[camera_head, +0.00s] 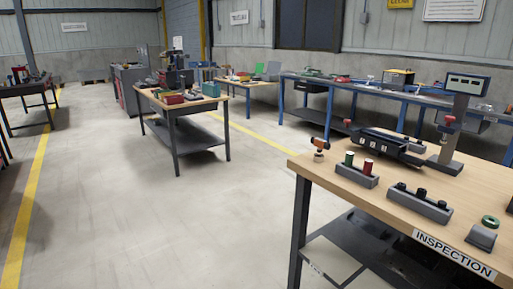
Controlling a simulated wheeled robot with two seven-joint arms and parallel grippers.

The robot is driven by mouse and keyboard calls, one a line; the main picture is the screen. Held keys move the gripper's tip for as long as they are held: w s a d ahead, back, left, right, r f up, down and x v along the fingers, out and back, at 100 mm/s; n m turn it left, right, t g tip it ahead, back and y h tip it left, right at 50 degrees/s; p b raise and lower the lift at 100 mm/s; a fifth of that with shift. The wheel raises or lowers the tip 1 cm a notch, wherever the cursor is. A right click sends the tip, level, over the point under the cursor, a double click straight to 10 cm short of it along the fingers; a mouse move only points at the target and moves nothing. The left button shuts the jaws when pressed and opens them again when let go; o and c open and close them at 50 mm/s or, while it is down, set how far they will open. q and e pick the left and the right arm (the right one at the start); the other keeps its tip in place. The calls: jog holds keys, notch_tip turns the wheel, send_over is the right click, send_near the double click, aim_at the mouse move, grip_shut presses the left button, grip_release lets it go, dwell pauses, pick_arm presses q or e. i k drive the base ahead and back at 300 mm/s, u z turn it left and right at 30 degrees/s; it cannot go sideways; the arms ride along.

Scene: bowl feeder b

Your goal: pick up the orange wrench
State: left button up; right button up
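I cannot make out an orange wrench for certain in the head view. A small orange and dark piece (320,143) stands at the far left corner of the inspection table (350,186); it is too small to tell what it is. Neither of my grippers is in view.
On the inspection table are a grey block with green and red cylinders (357,180), a block with black pieces (420,208), a green ring (490,221) and a display column (466,85). Another workbench (205,103) stands further back. Floor (160,225) at left is open.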

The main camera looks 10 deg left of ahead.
aim_at(318, 157)
jog(key=z, duration=0.05)
jog(key=k, duration=0.5)
jog(key=u, duration=1.1)
jog(key=i, duration=1.5)
jog(key=u, duration=0.3)
